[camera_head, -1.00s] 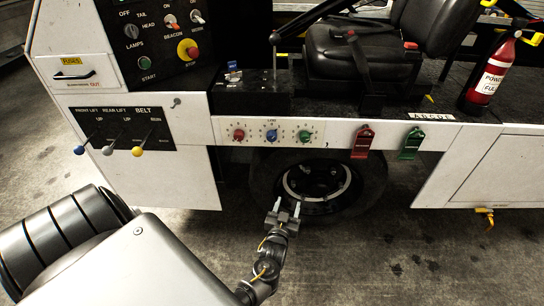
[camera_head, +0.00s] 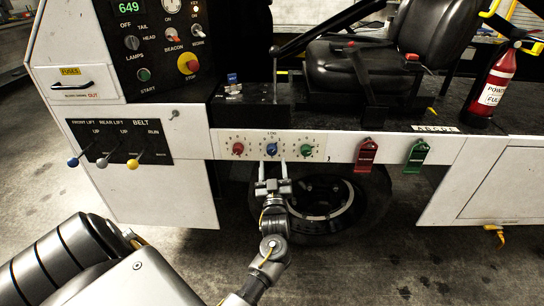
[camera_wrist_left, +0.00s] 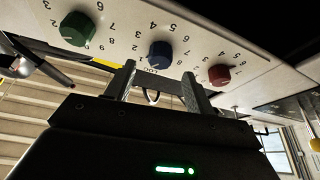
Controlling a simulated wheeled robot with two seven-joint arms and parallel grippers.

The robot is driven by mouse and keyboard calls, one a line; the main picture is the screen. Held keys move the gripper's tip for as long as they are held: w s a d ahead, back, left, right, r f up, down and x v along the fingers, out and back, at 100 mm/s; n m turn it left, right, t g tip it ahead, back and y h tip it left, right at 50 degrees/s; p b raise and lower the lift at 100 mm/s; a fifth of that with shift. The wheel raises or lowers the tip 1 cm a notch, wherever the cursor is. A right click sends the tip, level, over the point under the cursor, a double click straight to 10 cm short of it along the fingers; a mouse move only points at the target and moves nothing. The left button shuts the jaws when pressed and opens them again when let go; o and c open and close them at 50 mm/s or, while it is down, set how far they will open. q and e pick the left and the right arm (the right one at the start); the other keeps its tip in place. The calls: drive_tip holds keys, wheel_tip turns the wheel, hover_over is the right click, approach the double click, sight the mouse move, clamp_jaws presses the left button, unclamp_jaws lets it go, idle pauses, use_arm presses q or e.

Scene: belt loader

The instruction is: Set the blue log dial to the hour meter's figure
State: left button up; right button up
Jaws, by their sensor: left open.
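The blue dial (camera_head: 271,149) is the middle of three dials on a white scale plate, between a red dial (camera_head: 238,149) and a green dial (camera_head: 305,150). Its pointer setting is too small to read. My left gripper (camera_head: 272,163) is open and empty, just below and in front of the blue dial, its fingers pointing up at it. In the left wrist view the blue dial (camera_wrist_left: 160,55) sits just beyond the gap between the fingertips, apparently not touched. My right gripper is out of view.
Three levers with coloured knobs (camera_head: 103,163) stick out at the left. A red tag (camera_head: 366,154) and a green tag (camera_head: 416,155) hang right of the dials. A wheel (camera_head: 330,205) is below. A fire extinguisher (camera_head: 493,88) stands at the right.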

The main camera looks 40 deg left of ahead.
sight(272, 153)
use_arm(q)
drive_tip(key=shift+x, duration=2.2)
drive_tip(key=c, duration=1)
